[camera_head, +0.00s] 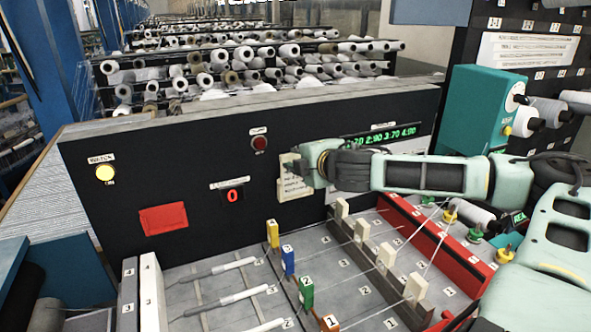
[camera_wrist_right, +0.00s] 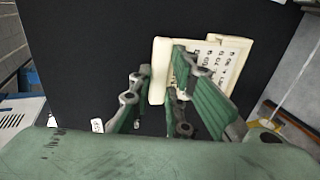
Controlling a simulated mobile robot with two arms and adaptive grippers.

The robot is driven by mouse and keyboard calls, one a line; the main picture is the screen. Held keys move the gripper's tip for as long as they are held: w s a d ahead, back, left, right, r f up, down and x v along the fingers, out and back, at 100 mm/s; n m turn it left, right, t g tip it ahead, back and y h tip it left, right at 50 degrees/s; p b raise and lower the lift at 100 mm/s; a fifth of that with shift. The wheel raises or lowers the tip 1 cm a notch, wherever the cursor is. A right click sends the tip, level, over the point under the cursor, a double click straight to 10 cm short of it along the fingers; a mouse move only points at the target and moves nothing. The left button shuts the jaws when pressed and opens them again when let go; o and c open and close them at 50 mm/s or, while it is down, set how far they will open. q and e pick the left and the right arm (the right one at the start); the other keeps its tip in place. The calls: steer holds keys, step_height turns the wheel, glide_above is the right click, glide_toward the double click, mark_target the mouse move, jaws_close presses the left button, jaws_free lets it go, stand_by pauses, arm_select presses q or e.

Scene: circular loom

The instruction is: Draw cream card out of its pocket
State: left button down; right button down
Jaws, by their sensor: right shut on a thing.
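The cream card (camera_head: 291,182), with dark printed lines, stands upright against the black front panel, left of my right gripper (camera_head: 307,171). The right gripper is shut on the card; its arm comes in from the right. In the right wrist view, the green fingers (camera_wrist_right: 165,95) reach a cream piece with printed text (camera_wrist_right: 212,58), with a plain cream edge (camera_wrist_right: 158,72) beside it. I cannot tell which part is card and which is pocket, or how far the card sits in it. My left gripper is not in view.
The panel (camera_head: 200,185) carries a yellow lamp (camera_head: 105,174), a red plate (camera_head: 163,218), a dark red button (camera_head: 259,143) and a green display (camera_head: 385,138). Below, coloured numbered tabs (camera_head: 288,260), cream blocks (camera_head: 386,256) and threads crowd the grey deck. A teal box (camera_head: 480,105) stands right.

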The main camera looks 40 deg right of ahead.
steer(key=shift+r, duration=0.35)
step_height(320, 180, up, 7)
steer(key=p, duration=0.6)
steer(key=shift+s+f, duration=0.1)
steer(key=shift+f, duration=0.25)
